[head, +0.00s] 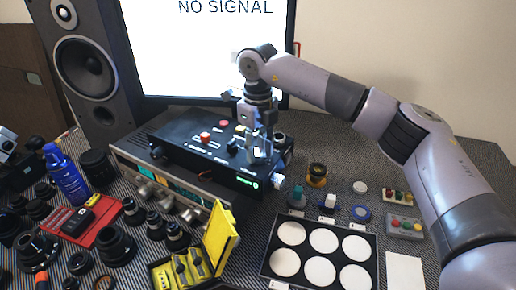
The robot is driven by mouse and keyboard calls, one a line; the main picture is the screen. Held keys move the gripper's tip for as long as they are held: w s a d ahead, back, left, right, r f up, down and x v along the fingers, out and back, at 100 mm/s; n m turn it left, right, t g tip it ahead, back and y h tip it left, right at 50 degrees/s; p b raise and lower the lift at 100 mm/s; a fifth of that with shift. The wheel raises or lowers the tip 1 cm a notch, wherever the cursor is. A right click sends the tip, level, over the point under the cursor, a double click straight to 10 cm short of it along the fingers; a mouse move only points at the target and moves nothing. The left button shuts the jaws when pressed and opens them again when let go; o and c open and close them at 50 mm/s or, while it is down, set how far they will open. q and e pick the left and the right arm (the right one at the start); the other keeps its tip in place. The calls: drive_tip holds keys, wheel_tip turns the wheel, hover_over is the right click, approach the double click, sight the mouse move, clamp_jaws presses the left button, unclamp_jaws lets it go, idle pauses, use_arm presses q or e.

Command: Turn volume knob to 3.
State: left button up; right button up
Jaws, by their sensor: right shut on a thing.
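A black control box (200,158) sits on top of a silver receiver unit with a lit display. The box carries a red button, a red knob (205,138) and other small controls. My right gripper (259,153) points down over the right part of the box's top panel. It is shut on a small control there, seemingly a knob, which the fingers mostly hide. I cannot read the knob's setting or any number beside it. My left gripper is not in view.
A monitor (215,50) and a speaker (90,60) stand behind the box. Lenses, a blue bottle (66,175) and a red tray fill the left. A yellow case (220,238) is in front. A board with white discs (270,262) and small switch boxes lie at right.

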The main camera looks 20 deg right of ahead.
sight(258, 151)
drive_tip(key=shift+r, duration=0.1)
drive_tip(key=o, duration=1.1)
drive_tip(key=shift+o, duration=0.2)
wheel_tip(258, 151, up, 12)
